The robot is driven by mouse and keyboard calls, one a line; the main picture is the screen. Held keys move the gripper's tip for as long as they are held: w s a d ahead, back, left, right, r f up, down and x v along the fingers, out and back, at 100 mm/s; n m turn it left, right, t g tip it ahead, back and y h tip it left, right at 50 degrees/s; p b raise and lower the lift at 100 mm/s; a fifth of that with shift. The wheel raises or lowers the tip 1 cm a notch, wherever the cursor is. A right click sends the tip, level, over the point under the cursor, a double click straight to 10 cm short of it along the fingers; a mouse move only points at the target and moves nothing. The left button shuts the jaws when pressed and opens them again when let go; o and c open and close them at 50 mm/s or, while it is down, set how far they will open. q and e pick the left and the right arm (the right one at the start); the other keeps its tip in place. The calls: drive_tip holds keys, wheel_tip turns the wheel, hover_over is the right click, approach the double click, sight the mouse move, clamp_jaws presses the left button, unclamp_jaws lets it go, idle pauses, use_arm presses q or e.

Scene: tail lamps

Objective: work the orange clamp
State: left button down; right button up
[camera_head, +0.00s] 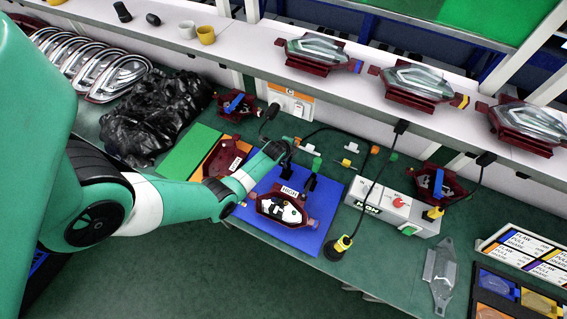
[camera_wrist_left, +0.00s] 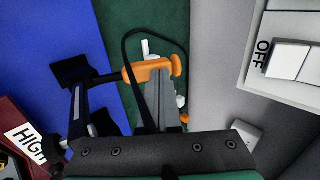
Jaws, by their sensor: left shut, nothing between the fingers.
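The orange clamp handle (camera_wrist_left: 150,70) shows in the wrist view, over a green strip beside the blue board. A black rod runs left from it to a black pad (camera_wrist_left: 73,72) over the blue board. My left gripper (camera_wrist_left: 160,75) is shut and empty, its fingertips at the handle's middle; I cannot tell whether they touch it. In the head view my left gripper (camera_head: 277,148) is at the back edge of the blue board, and the orange handle (camera_head: 297,141) shows small just beyond it. My right gripper is not in view.
A dark red fixture labelled HIGH (camera_head: 284,206) sits on the blue board (camera_head: 262,229). Another clamp's black post (camera_wrist_left: 78,115) stands near my fingers. A black cable (camera_wrist_left: 126,60) loops close by. A white control box (camera_head: 392,208) stands to the right, and a lamp shelf runs behind.

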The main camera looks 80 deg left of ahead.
use_arm(q)
drive_tip(key=shift+f, duration=0.15)
drive_tip(key=s+d+r+p, duration=0.2)
drive_tip(key=r+p, duration=0.2)
drive_tip(key=r, duration=0.2)
drive_tip(key=s+d+r+p, duration=0.2)
drive_tip(key=d+r+p, duration=0.1)
drive_tip(key=r, duration=0.3)
drive_tip(key=shift+s+d+r+p, duration=0.15)
drive_tip(key=shift+s+r+p, duration=0.05)
drive_tip(key=shift+p, duration=0.6)
